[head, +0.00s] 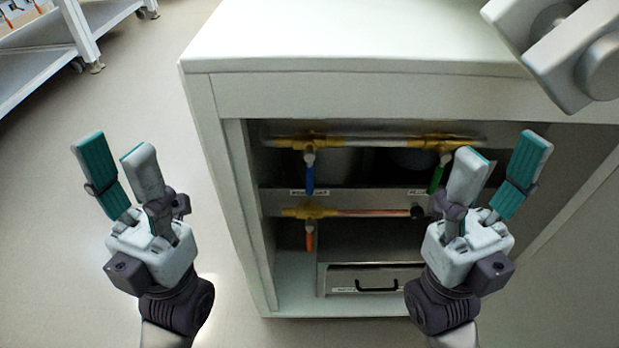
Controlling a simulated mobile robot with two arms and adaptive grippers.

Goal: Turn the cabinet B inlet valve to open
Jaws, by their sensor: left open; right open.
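A white cabinet (215,150) with an open front holds valves on brass pipes. A blue-handled valve (310,178) sits at the upper left, its handle pointing down. A green-handled valve (436,178) is at the upper right, its handle down and slightly tilted. An orange-handled valve (309,238) is on the lower pipe, its handle down. The labels are too small to read, so I cannot tell which is the cabinet B inlet valve. My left gripper (115,165) is open and empty, left of the cabinet. My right gripper (500,168) is open and empty before the cabinet's right part, hiding some of the interior.
A drawer or box with a black handle (377,286) is at the cabinet's bottom. The white cabinet top (350,40) is bare. A grey-white shelf rack (45,65) stands at the far upper left. The floor (150,90) between is clear.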

